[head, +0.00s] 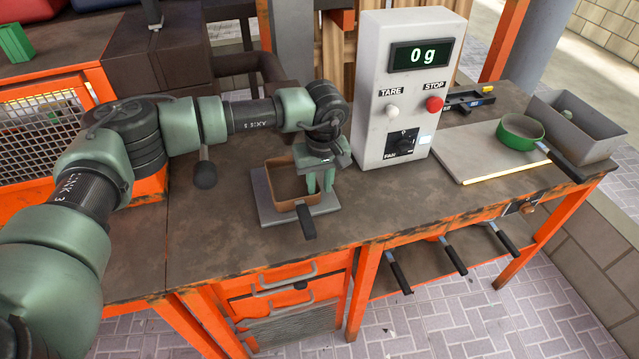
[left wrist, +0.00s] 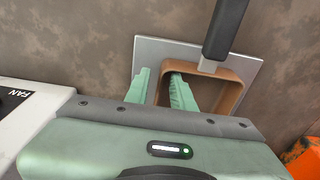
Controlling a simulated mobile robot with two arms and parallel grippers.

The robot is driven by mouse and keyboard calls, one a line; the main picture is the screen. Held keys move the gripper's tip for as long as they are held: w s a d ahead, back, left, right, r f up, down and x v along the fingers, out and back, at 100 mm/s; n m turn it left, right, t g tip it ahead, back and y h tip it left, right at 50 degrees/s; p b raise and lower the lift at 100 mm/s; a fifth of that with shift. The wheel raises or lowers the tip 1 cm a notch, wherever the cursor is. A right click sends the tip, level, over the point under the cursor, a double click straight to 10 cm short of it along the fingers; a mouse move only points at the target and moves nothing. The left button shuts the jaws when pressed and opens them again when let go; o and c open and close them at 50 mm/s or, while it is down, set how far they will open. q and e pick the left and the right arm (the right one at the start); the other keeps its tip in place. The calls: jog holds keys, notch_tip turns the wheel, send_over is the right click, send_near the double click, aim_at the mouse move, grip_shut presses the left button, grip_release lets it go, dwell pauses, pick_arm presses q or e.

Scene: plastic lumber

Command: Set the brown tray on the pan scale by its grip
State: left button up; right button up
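The brown tray (head: 283,162) is an open square frame-like box with a black grip (head: 307,222) pointing toward the front. It rests on a grey square plate (head: 330,205), which looks like the scale's pan. My left gripper (head: 320,181) is low at the tray's right side, away from the grip. In the left wrist view, the fingers (left wrist: 160,92) stand apart with the brown tray's wall (left wrist: 240,88) frame beside them: one finger inside the frame, one outside, a gap showing. The black grip (left wrist: 226,28) is free. My right gripper is not in view.
A white control box (head: 408,110) with a display reading 0 g stands right of the plate. A green pan (head: 520,131) lies on a grey board (head: 480,150), beside a grey bin (head: 583,125). The bench left of the plate is clear.

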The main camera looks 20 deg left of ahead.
pick_arm(q)
jog(key=shift+r, duration=0.25)
notch_tip(320, 180, up, 12)
jog(key=s+b, duration=0.1)
jog(key=b, duration=0.1)
jog(key=shift+d+f, duration=0.15)
jog(key=shift+d, duration=0.3)
jog(key=shift+s+f, duration=0.1)
jog(key=shift+s, duration=0.05)
